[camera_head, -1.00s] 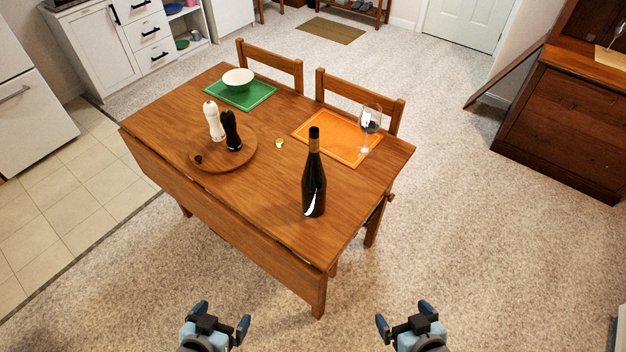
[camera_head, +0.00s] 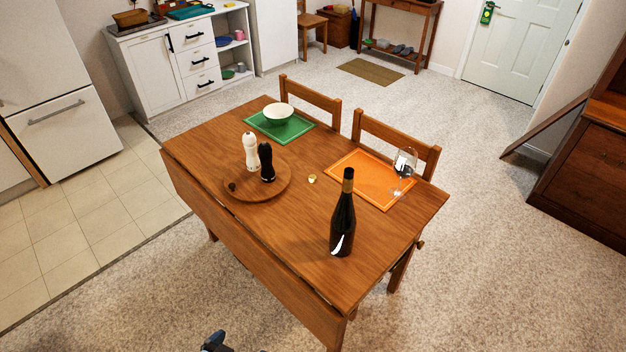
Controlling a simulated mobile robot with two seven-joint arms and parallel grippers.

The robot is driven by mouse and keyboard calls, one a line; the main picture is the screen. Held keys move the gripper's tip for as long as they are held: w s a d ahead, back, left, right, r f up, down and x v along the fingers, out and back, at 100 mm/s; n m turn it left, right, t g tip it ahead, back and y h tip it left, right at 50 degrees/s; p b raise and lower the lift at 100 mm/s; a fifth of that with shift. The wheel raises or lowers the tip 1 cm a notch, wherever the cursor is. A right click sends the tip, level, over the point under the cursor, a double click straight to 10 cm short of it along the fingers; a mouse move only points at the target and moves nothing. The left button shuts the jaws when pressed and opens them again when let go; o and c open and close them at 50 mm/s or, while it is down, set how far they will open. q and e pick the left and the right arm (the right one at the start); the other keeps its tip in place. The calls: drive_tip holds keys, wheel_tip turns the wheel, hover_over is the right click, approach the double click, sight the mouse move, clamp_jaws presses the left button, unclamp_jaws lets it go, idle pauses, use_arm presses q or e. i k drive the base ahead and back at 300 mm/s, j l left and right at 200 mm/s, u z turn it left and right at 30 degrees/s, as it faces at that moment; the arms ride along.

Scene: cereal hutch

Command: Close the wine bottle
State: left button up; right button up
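The dark wine bottle (camera_head: 343,222) stands upright near the right front of the wooden table (camera_head: 215,205), with a gold band on its neck. I cannot tell whether its mouth is open. A small pale gold piece (camera_head: 312,179) lies on the table left of the bottle; it is too small to identify. My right gripper is out of view.
A round wooden board (camera_head: 275,190) holds white (camera_head: 250,152) and black (camera_head: 266,163) mills and a small dark piece. A white bowl (camera_head: 278,114) sits on the green placemat. Chairs stand behind; carpet in front is clear.

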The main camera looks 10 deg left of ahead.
sight(343, 223)
drive_tip(key=z, duration=0.75)
drive_tip(key=j+z, duration=0.25)
drive_tip(key=z, duration=0.15)
drive_tip(key=j+z, duration=0.3)
drive_tip(key=z, duration=0.15)
drive_tip(key=j+z, duration=0.25)
drive_tip(key=z, duration=0.15)
drive_tip(key=k+j+z, duration=0.35)
drive_tip(key=j, duration=0.15)
drive_tip(key=k+j+z, duration=0.2)
drive_tip(key=j+z, duration=0.15)
drive_tip(key=k+j+z, duration=0.25)
drive_tip(key=k+j, duration=0.5)
drive_tip(key=j, duration=0.15)
drive_tip(key=k+j, duration=0.8)
